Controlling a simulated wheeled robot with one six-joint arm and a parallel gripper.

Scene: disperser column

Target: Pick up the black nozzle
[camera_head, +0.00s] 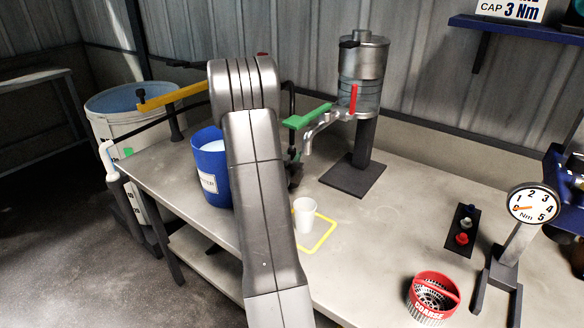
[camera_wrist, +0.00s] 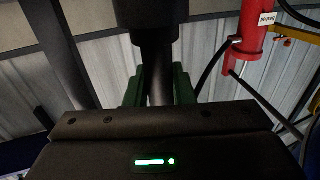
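In the wrist view a dark, thick cylinder (camera_wrist: 147,20) comes down from the top edge and narrows to a thinner dark stem (camera_wrist: 160,85). I cannot tell for sure whether this is the black nozzle. The two green fingers of my gripper (camera_wrist: 159,88) stand apart, one on each side of the stem. I cannot tell whether they touch it. In the head view my arm hides the gripper. A small dark rack (camera_head: 469,209) on the right of the bench holds a few small parts, among them a white one (camera_head: 465,223) and a red one (camera_head: 461,239).
A blue bucket (camera_head: 210,165) stands left of my arm. A white cup (camera_head: 305,215) stands by a yellow outline. A metal tank (camera_head: 362,62) on a post, a red basket (camera_head: 433,298) and a dial gauge (camera_head: 534,204) stand rightward. A red cylinder (camera_wrist: 254,25) shows in the wrist view.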

